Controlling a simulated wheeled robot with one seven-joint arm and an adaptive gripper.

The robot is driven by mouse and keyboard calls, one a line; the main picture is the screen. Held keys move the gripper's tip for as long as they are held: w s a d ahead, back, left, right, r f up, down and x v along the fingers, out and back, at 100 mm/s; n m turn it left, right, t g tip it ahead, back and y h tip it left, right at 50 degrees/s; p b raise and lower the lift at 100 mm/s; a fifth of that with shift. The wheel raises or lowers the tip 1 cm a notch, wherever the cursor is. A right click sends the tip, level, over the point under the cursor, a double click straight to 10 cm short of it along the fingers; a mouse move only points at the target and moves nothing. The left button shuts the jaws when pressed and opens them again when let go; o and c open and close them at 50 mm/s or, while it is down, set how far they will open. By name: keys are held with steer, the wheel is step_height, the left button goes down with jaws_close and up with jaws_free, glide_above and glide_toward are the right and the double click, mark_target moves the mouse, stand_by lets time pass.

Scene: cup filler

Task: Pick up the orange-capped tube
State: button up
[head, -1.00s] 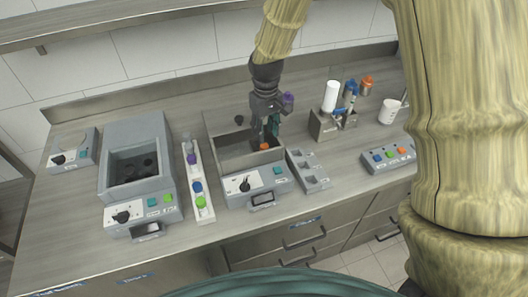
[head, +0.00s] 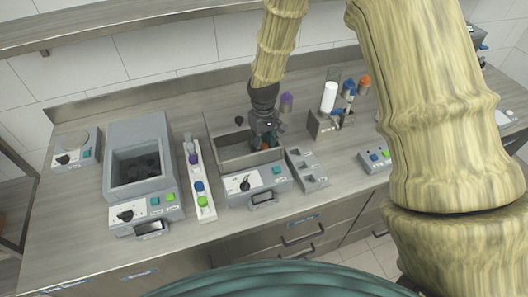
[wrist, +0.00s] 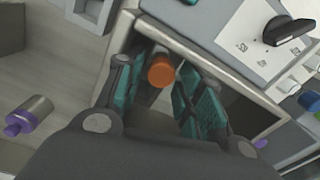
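The orange-capped tube (wrist: 161,71) stands in the open basin of a grey bench unit (head: 228,167); in the wrist view mostly its round orange cap shows, its body hidden below. In the head view only a small bit of the orange cap (head: 265,147) shows beside the fingers. My gripper (wrist: 158,92) is open, reaching down into the basin, with its teal-padded fingers on either side of the cap. A gap shows between the cap and each finger in the wrist view.
The basin walls stand close around my fingers. The unit's front panel has a dark dial (head: 245,184). A grey slotted rack (head: 308,170) is close on the right, and a white strip with coloured caps (head: 199,180) on the left.

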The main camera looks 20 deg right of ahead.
steer(key=c, duration=0.8)
steer(key=shift+o, duration=0.2)
steer(key=shift+r, duration=0.15)
